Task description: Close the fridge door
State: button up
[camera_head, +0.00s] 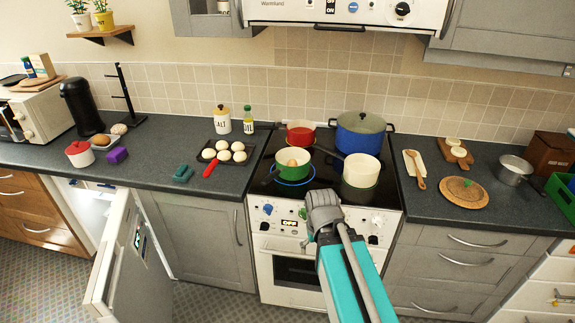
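The fridge (92,200) stands under the counter at the left, with its lit white inside showing. Its door (122,262) is white on the edge and stands wide open, swung out toward me into the room.
A stove (330,225) with several pots on its hob is straight ahead. A grey cabinet (200,240) is between the fridge and stove. Patterned floor (215,300) is free between door and stove.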

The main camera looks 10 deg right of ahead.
aim_at(129, 282)
jog(key=u, duration=1.35)
